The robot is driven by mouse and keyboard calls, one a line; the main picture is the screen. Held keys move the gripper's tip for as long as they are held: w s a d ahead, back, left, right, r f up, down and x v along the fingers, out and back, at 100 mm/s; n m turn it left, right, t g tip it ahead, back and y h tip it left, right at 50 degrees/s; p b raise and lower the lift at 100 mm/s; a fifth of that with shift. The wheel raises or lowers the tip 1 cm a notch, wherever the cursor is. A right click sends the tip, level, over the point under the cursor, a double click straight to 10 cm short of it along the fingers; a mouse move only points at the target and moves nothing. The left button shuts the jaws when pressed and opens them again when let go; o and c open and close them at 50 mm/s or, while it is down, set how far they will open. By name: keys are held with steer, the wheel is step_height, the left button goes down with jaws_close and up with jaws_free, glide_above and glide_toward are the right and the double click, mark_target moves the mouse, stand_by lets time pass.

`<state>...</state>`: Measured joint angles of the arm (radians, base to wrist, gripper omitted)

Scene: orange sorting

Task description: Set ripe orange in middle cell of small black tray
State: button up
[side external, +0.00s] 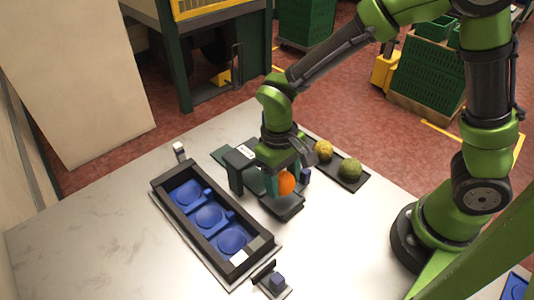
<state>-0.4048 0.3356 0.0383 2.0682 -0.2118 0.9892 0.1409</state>
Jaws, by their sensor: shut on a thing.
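A ripe orange (286,183) is held in my gripper (285,178), which is shut on it. The gripper points down just above a dark stand or base (287,209) near the middle of the table. I cannot tell whether the orange touches what is under it. The small black tray (158,196) lies to the left of my gripper and runs diagonally. It has three blue round cells in a row, with the middle cell (208,217) empty. The far blue cell (187,194) and the near blue cell (232,240) also look empty.
A dark strip holder (335,165) behind my gripper carries a yellowish fruit (323,150) and a green fruit (350,169). A grey-black device (240,159) stands between tray and gripper. A small device (272,281) sits by the tray's near end. The table's left front is clear.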

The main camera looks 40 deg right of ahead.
mark_target(282, 177)
steer(key=r, duration=0.6)
steer(key=shift+w+a, duration=0.2)
steer(key=shift+a, duration=0.05)
steer(key=w+a+r+m+y, duration=0.1)
steer(key=w+a+m, duration=0.35)
steer(key=a, duration=0.25)
steer(key=w+a+m, duration=0.3)
steer(key=a+m, duration=0.2)
steer(key=a, duration=0.2)
steer(key=shift+n, duration=0.25)
steer(key=shift+a+f, duration=0.15)
steer(key=shift+f, duration=3.6)
steer(key=o, duration=1.2)
steer(key=shift+o, duration=0.2)
step_height(282, 177, up, 9)
